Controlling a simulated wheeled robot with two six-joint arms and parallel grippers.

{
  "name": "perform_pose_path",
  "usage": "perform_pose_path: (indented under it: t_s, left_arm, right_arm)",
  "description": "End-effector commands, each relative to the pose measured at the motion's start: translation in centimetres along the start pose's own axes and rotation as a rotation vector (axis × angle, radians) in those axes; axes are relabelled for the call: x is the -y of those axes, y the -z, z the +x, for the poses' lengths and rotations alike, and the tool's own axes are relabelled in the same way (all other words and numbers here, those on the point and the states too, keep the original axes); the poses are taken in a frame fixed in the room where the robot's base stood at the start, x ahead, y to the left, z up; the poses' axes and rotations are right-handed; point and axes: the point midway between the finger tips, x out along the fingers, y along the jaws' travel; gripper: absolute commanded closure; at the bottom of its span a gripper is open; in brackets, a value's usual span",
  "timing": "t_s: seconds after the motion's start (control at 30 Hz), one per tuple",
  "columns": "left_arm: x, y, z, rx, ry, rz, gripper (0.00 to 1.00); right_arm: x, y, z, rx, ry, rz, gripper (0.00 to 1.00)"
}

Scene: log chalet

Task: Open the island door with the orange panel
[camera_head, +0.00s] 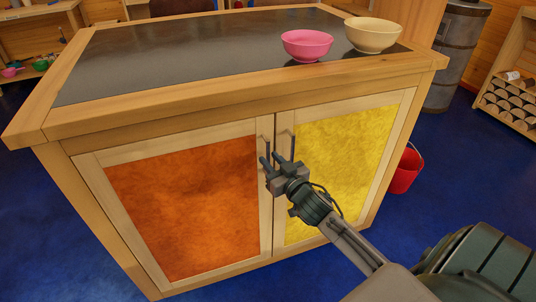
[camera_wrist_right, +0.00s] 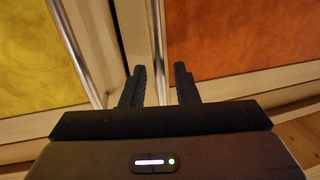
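The island door with the orange panel (camera_head: 190,205) is the left of two doors on the island front and looks shut. Its upright metal handle (camera_head: 267,135) is near its right edge; the lower part is hidden by my gripper. My right gripper (camera_head: 270,160) is at this handle with its fingers apart. My left gripper is not in view.
The door with the yellow panel (camera_head: 345,150) is on the right, with its own handle (camera_head: 292,145) close by. A pink bowl (camera_head: 307,46) and a cream bowl (camera_head: 372,36) stand on the island top (camera_head: 170,55). A red bucket (camera_head: 405,172) stands right of the island.

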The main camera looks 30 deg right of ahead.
Motion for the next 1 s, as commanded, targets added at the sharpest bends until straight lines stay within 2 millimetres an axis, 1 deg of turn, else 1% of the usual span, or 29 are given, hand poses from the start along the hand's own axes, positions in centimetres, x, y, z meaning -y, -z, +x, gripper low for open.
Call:
perform_pose_path:
  t_s: [0.03, 0.1, 0.2, 0.5, 0.53, 0.6, 0.67, 1.0]
  left_arm:
    - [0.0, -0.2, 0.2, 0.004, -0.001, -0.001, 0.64]
    - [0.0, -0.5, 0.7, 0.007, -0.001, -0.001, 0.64]
    - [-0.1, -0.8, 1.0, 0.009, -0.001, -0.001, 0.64]
    - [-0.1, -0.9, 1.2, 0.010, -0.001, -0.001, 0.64]
    - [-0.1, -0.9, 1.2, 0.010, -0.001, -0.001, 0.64]
    - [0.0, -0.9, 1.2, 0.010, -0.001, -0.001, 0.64]
    - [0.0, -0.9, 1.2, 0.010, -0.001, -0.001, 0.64]
    - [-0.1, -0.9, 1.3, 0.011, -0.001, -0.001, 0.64]
  right_arm:
    - [0.0, 0.1, 0.7, 0.000, -0.001, 0.003, 0.73]
    - [0.0, 0.1, 1.4, -0.001, 0.000, 0.002, 0.73]
    - [0.0, 0.0, 1.9, 0.000, 0.000, 0.001, 0.73]
    - [0.0, -0.1, 2.2, 0.001, 0.001, 0.000, 0.73]
    - [0.0, -0.1, 2.2, 0.001, 0.001, 0.000, 0.75]
    - [0.0, -0.1, 2.2, 0.001, 0.001, 0.000, 0.88]
    - [0.0, -0.1, 2.2, 0.001, 0.001, 0.000, 1.00]
    - [0.2, -0.1, 2.0, 0.000, -0.005, 0.000, 1.00]
